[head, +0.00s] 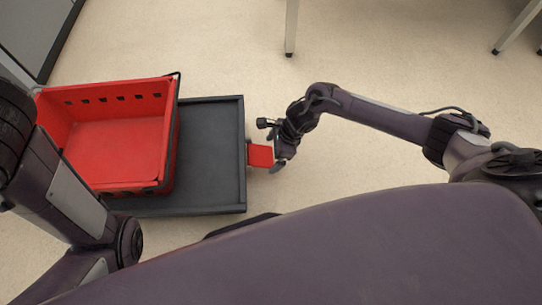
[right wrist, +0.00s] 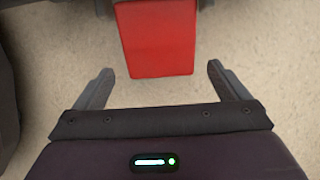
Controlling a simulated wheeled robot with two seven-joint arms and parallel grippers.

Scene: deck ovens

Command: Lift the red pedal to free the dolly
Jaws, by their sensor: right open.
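The red pedal (head: 260,156) sticks out from the right side of the dark grey dolly (head: 211,187), low over the floor. In the right wrist view the pedal (right wrist: 155,38) is a flat red plate at the top middle. My right gripper (head: 275,161) is at the pedal's outer end. In the right wrist view its two fingers (right wrist: 157,82) are spread wide, one to each side of the pedal's near edge, with nothing held between them. I cannot tell the height gap between fingers and pedal. My left arm shows at the left, but its gripper is out of view.
An empty red crate (head: 118,155) sits on the left part of the dolly. Grey table legs (head: 291,30) stand at the back. A grey cabinet (head: 32,30) is at the far left. The floor right of the dolly, behind my right arm, is clear.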

